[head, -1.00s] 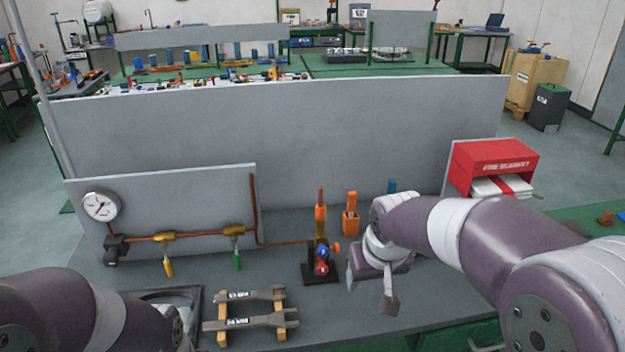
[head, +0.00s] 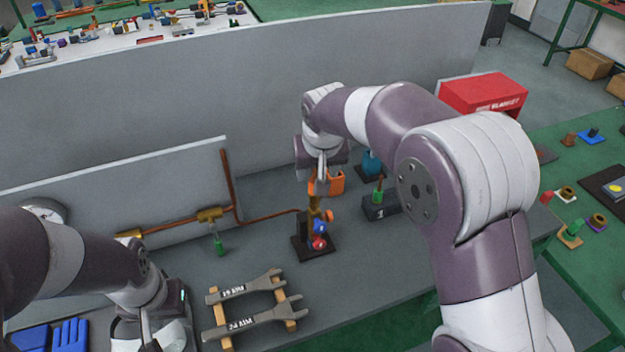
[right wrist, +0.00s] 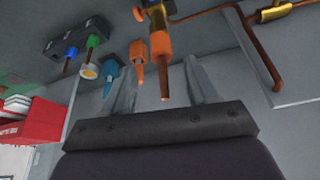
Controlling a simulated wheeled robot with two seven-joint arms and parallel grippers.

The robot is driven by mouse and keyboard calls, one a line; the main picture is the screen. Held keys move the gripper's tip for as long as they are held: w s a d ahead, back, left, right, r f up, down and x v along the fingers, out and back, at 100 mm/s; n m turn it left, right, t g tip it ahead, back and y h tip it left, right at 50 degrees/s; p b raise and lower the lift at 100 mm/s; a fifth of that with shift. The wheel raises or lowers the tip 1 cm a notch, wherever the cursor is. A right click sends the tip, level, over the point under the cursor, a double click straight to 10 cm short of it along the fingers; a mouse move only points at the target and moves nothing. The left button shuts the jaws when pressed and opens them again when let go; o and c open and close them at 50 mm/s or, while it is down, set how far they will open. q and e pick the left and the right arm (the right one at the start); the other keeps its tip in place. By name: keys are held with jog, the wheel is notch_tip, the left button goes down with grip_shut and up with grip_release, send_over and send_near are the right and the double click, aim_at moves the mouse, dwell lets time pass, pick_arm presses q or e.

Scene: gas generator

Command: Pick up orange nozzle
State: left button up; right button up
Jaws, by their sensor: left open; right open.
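An orange nozzle with a copper tip (right wrist: 161,45) stands upright on a black stand (head: 314,248) with blue and red knobs. In the right wrist view it lies between the two spread fingers of my right gripper (right wrist: 158,72), with no clear contact. In the head view my right gripper (head: 321,178) is over the stand and hides much of the nozzle's top. A second orange piece (right wrist: 138,54) stands just beside it; in the head view it is partly hidden behind my gripper (head: 337,183). My left gripper (head: 150,332) is open at the lower left, away from the nozzle.
Copper piping with a brass valve (head: 210,214) runs to the left. Two wrenches (head: 250,318) lie on a wooden rack in front. A blue piece (head: 371,163) and a black block (head: 380,208) stand to the right. A red box (head: 484,95) is further right.

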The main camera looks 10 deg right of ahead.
aim_at(315, 175)
jog(key=x, duration=0.2)
jog(key=p+x, duration=0.1)
jog(key=shift+s+a+f, duration=0.15)
jog(key=shift+s+f, duration=0.05)
jog(key=shift+f, duration=0.15)
jog(key=shift+w+f, duration=0.15)
jog(key=shift+f, duration=0.05)
jog(key=shift+r, duration=0.1)
grip_shut()
